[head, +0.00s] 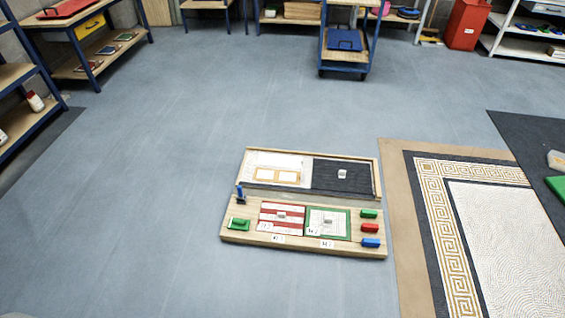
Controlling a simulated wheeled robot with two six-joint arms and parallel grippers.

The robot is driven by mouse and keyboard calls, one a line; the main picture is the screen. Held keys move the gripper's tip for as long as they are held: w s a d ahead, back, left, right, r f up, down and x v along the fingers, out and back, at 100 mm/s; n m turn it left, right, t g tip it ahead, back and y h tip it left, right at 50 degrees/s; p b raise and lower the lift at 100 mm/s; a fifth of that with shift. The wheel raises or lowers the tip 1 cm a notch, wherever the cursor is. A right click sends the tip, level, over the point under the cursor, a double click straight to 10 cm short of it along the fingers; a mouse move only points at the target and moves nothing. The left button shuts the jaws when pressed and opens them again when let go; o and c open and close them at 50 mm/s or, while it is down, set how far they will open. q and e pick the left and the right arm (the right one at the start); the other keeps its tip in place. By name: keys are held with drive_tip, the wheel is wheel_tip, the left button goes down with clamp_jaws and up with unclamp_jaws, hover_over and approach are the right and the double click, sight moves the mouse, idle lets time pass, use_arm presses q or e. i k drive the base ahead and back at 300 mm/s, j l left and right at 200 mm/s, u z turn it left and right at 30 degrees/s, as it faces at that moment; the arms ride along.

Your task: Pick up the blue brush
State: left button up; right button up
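A wooden board (230,237) lies on the floor near the middle of the head view. A small blue block-like item (371,242) lies at its front right corner, below a red one (370,228) and a green one (369,213). Another small blue item (240,193) stands upright near the board's left edge. Both are too small to tell which is the blue brush. Neither of my grippers is in view.
A framed panel (376,166) lies behind the board. A patterned mosaic (445,225) covers the floor at right. A blue cart (345,60) stands at the back, with shelves (95,50) at the left. The grey floor (180,130) left of the board is clear.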

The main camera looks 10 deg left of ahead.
sight(241, 196)
drive_tip(key=i+j+u, duration=0.35)
drive_tip(key=j+u, duration=0.15)
drive_tip(key=i+j+z, duration=0.1)
drive_tip(key=i+j, duration=0.2)
drive_tip(key=i+j+z, duration=0.15)
drive_tip(key=i+j, duration=0.2)
drive_tip(key=j, duration=0.15)
drive_tip(key=i+j+z, duration=0.1)
drive_tip(key=i+j, duration=0.15)
drive_tip(key=j, duration=0.15)
